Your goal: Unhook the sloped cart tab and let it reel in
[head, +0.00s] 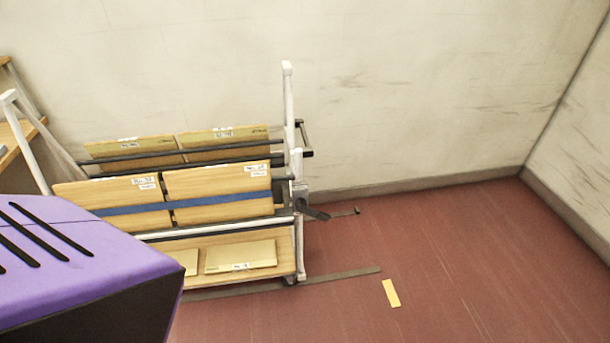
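The sloped cart (292,205) stands against the back wall, with tilted shelves that hold tan boxes. A blue strap (220,200) runs across the front of the lower sloped row, up to near the cart's right-hand post. The tab at its end is too small to make out, so I cannot tell whether it is hooked. The strap's left end is hidden behind a purple body. Neither of my grippers is in view.
A purple slotted body (105,255) fills the lower left and covers part of the cart. A dark lever-like part (313,213) sticks out low at the cart's right. A yellow floor mark (391,293) lies on the red floor (470,260), which is clear at right.

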